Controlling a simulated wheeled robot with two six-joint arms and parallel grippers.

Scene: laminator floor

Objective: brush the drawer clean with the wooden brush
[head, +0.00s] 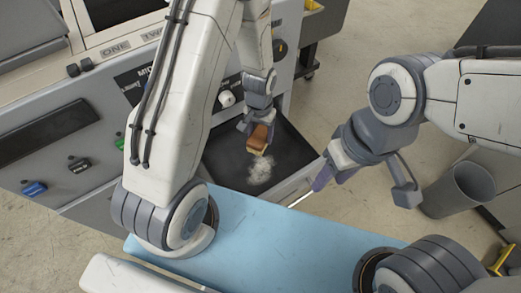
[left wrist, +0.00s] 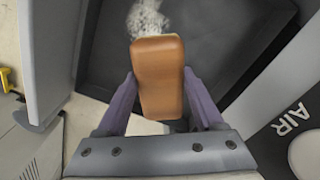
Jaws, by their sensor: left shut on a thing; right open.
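The wooden brush (head: 258,138) is held in my left gripper (head: 258,122), which is shut on it above the drawer. In the left wrist view the brush (left wrist: 158,75) sits between the two fingers, and its bristles are hidden. The dark drawer (head: 222,160) is open at the front of the machine. A patch of pale dust (head: 260,172) lies on its floor, just beyond the brush in the left wrist view (left wrist: 148,18). I cannot tell whether the bristles touch the drawer floor. My right gripper (head: 362,180) is open, to the right of the drawer.
My blue top (head: 270,235) is close in front of the drawer. A grey bin (head: 460,190) stands at the right. Bare floor (head: 335,95) lies behind the right arm.

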